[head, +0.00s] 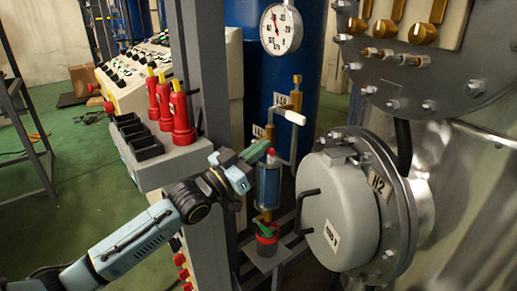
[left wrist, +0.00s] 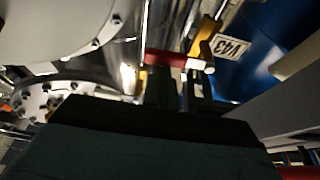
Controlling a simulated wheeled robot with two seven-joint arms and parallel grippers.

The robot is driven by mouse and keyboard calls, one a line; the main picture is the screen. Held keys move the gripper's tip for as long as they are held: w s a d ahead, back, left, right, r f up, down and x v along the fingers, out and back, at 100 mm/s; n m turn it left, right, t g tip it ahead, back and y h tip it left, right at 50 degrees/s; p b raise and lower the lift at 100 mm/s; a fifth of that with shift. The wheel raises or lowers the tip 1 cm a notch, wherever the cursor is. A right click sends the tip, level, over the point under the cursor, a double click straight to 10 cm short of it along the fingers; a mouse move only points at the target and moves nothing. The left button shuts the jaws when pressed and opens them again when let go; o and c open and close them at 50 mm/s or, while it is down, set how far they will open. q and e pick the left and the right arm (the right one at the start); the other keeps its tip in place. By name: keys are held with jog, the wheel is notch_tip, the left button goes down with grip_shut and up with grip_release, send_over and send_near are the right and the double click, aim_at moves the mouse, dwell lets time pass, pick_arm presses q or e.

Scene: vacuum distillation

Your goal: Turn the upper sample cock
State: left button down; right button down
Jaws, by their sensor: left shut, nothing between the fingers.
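The sampling column has a blue-tinted glass cylinder (head: 268,186) held upright. A small red handle (head: 270,152), which looks like the upper cock's, shows at its top; a red bar (left wrist: 172,60) with a pale end lies just past my fingertips in the left wrist view. My left gripper (head: 258,152) is shut and empty, with its green fingertips beside the top of the cylinder. Its fingers (left wrist: 175,82) also show in the left wrist view; whether they touch the red bar I cannot tell. My right gripper is not in view.
A white-handled lever (head: 290,115) and brass fittings stand above the cylinder. A jar with a red rim (head: 266,234) is below it. A grey round hatch (head: 340,215) is close on the right.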

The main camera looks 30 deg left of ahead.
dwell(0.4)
pick_arm(q)
jog(key=s+a+p, duration=0.3)
jog(key=s, duration=0.5)
jog(key=shift+s+a+r, duration=0.3)
jog(key=shift+s+r, duration=0.05)
dwell(0.7)
